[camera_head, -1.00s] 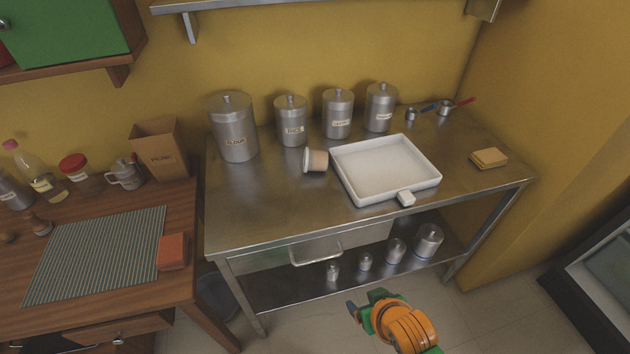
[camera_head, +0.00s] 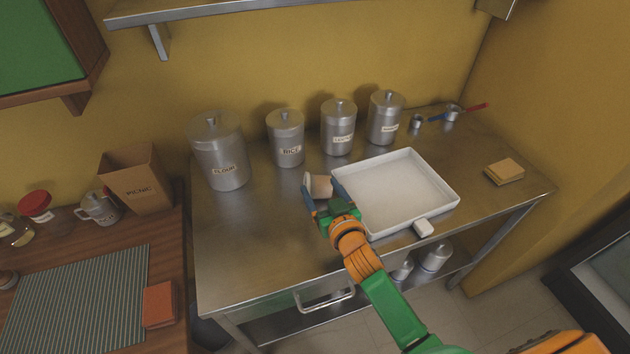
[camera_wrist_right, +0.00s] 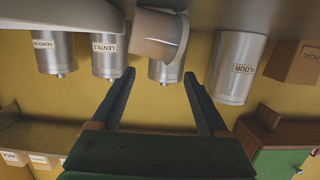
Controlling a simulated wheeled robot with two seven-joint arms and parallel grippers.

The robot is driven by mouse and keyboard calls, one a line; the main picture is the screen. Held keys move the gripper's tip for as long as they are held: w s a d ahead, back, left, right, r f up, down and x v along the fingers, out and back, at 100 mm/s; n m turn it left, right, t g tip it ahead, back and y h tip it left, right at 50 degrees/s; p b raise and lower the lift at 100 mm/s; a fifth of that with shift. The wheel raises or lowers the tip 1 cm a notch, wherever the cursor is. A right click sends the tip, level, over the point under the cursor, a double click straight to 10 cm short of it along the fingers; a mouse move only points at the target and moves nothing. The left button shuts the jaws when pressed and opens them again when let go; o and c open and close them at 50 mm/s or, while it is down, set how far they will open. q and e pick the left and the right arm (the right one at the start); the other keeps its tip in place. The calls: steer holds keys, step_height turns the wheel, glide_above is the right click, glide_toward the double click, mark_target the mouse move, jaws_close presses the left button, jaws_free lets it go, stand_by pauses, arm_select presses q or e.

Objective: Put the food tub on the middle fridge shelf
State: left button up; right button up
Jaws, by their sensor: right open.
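The food tub appears to be the small beige tub with a white rim (camera_head: 319,184), lying on its side on the steel table, left of the white tray. My right gripper (camera_head: 323,194) is open, with one blue finger on each side of the tub in the head view; part of the tub is hidden behind it. In the right wrist view the tub (camera_wrist_right: 158,38) is just beyond the open fingertips (camera_wrist_right: 160,76), not gripped. I cannot tell whether a finger touches it. No fridge shelf can be made out. My left gripper is not in view.
The white tray (camera_head: 452,199) is close to the right of my gripper. Steel canisters, including flour (camera_head: 218,152) and rice (camera_head: 286,138), stand behind the tub. A dark-framed unit (camera_head: 590,262) stands at the right edge.

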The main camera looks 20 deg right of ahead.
mark_target(314, 183)
steer(key=w, duration=0.2)
steer(key=w+f, duration=0.1)
steer(key=w, duration=0.1)
steer(key=shift+w+a+f, duration=0.1)
steer(key=shift+w+a, duration=0.1)
steer(key=shift+s, duration=0.25)
steer(key=c, duration=0.6)
jaws_close()
steer(key=shift+s, duration=0.1)
